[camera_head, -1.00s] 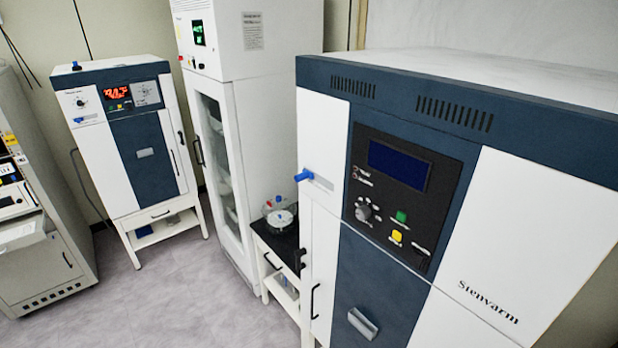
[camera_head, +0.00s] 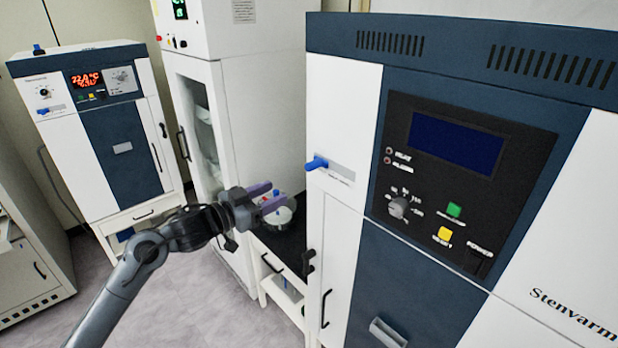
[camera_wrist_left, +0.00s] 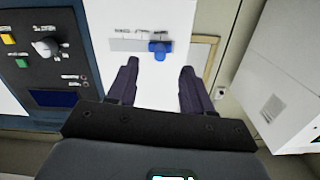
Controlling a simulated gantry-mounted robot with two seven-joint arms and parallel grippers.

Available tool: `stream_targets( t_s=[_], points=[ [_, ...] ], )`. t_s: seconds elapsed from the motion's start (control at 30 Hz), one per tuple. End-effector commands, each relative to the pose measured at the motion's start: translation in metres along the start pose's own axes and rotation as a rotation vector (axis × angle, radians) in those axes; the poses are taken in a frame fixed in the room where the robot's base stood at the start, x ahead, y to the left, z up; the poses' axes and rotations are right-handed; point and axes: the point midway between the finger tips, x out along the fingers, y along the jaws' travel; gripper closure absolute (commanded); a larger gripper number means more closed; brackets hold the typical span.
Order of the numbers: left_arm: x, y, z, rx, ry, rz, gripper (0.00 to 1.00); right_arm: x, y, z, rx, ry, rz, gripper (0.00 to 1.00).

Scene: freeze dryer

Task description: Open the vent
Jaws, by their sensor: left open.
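The vent looks to be the blue knob (camera_head: 317,163) on the upper white side panel of the large front machine, left of its dark control panel. It also shows in the left wrist view (camera_wrist_left: 160,48), beyond and roughly between my open fingers, with a small printed label strip beside it. My left gripper (camera_head: 271,196) is open and empty, left of and below the knob in the head view and apart from it. Its two fingers also show in the left wrist view (camera_wrist_left: 158,88). My right gripper is not in view.
The control panel (camera_head: 465,185) has a dark screen, a dial, and green and yellow buttons. A black-topped stand (camera_head: 270,240) with a glass vessel is behind my gripper. A tall white cabinet (camera_head: 270,100) and a smaller blue-and-white oven (camera_head: 122,146) stand behind.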

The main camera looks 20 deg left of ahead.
Motion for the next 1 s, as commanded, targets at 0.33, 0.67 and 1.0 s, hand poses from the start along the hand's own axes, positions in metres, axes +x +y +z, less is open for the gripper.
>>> stream_targets(
  t_s=[0.33, 0.67, 1.0],
  points=[
    [0.026, -0.005, -0.029, 0.019, 0.038, -0.008, 0.49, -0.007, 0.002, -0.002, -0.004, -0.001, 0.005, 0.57],
    [0.079, -0.005, -0.031, 0.018, 0.038, -0.008, 0.49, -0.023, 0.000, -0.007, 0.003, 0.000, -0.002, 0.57],
    [0.106, -0.006, -0.029, 0.021, 0.037, -0.008, 0.49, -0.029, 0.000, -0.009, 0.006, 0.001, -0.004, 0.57]
  ],
)
